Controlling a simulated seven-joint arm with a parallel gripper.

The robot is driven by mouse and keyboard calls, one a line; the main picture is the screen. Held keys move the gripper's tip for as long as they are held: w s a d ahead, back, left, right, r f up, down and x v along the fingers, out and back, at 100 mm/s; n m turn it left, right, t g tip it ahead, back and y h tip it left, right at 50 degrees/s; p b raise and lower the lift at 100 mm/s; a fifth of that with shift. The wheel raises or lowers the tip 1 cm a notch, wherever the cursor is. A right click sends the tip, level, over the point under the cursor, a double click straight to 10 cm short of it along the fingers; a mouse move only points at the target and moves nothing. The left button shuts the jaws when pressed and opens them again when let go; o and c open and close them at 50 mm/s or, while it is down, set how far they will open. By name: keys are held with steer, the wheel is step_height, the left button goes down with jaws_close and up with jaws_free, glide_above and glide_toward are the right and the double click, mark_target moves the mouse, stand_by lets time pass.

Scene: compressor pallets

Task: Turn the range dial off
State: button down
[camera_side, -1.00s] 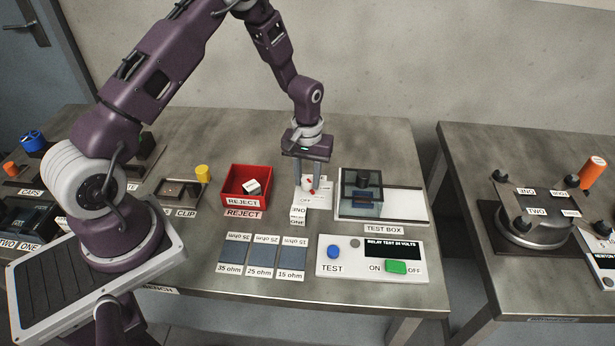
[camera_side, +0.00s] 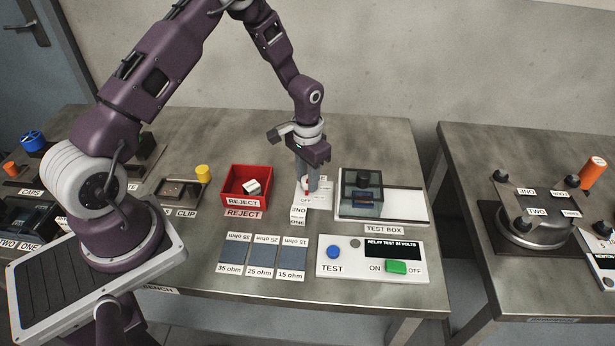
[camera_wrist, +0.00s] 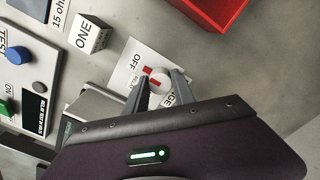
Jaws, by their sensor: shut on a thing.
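The range dial (camera_wrist: 161,78) is a round white knob with red marking on a white label plate (camera_wrist: 133,74). In the wrist view my gripper (camera_wrist: 160,82) has one finger on each side of the knob and is shut on it. The red marking is on the side of the knob towards the word OFF on the plate. The exact pointer angle is hard to read. In the side view my gripper (camera_side: 307,187) reaches down over the plate (camera_side: 324,196), its fingers nearly in line with the camera, hiding most of the dial.
A red reject bin (camera_side: 247,185) holding a small block stands left of the dial. The glass-covered test box (camera_side: 362,192) stands close on the right. A block marked ONE (camera_side: 298,214) sits in front, with the test panel (camera_side: 370,258) nearer the front edge.

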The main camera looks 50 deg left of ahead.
stand_by(0.5)
steer(key=c, duration=1.1)
jaws_free()
steer(key=shift+o, duration=0.2)
step_height(320, 180, up, 8)
steer(key=shift+f, duration=0.25)
steer(key=s+d+r+t, duration=0.1)
steer(key=s+r, duration=0.2)
steer(key=r, duration=0.3)
steer(key=s+d+r+t+y, duration=0.1)
steer(key=s+d+r, duration=0.15)
steer(key=r, duration=0.45)
steer(key=s+d+r+t, duration=0.1)
steer(key=s+r, duration=0.3)
steer(key=r, duration=0.2)
steer(key=s+d+r+t, duration=0.1)
steer(key=s+d+r, duration=0.1)
steer(key=s, duration=0.6)
steer(key=s+d+r+t+h, duration=0.1)
steer(key=s+d+r, duration=0.1)
steer(key=s, duration=0.6)
steer(key=shift+s+r+t, duration=0.3)
steer(key=shift+r, duration=0.4)
